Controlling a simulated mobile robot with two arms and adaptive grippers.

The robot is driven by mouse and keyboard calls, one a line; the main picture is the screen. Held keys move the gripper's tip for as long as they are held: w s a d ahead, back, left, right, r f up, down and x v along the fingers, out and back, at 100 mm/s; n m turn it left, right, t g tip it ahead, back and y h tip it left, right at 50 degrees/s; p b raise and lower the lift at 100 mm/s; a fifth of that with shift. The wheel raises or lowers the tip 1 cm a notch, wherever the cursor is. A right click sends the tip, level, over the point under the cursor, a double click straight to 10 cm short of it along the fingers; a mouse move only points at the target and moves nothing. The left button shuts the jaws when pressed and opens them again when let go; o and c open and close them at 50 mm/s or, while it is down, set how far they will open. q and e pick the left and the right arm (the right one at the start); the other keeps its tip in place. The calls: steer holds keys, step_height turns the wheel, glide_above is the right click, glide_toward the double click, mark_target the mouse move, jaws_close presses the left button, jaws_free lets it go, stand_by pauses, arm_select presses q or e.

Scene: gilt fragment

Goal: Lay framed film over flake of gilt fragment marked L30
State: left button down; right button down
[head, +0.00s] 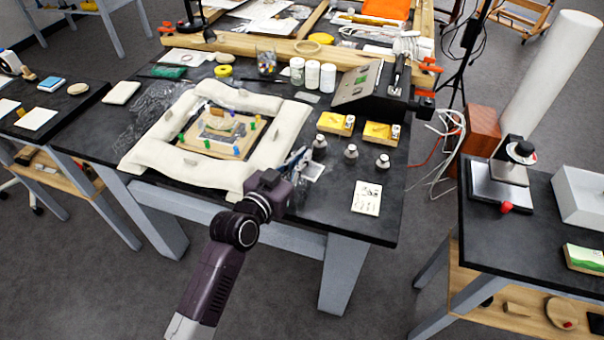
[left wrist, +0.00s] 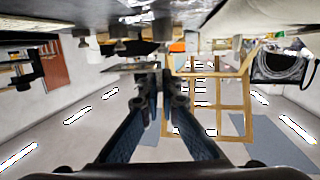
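The gilt fragment (head: 220,124) lies on a brown board with small coloured tags around it, inside a ring of white padded bolsters (head: 155,150). No L30 label is readable. My left gripper (head: 298,161) is at the bolsters' front right corner, low over the table. A small pale, partly clear sheet (head: 315,170), perhaps the framed film, shows beside its fingertips. In the left wrist view the fingers (left wrist: 158,80) are close together. I cannot tell whether they grip anything thin. My right gripper is out of view.
A printed card (head: 367,198) lies near the front edge. White jars (head: 312,73) and a slanted black stand (head: 362,88) are at the back.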

mark_target(302, 181)
arm_select(q)
steer(key=shift+f, duration=3)
steer(key=shift+f, duration=0.1)
steer(key=c, duration=2.2)
jaws_free()
steer(key=shift+o, duration=0.2)
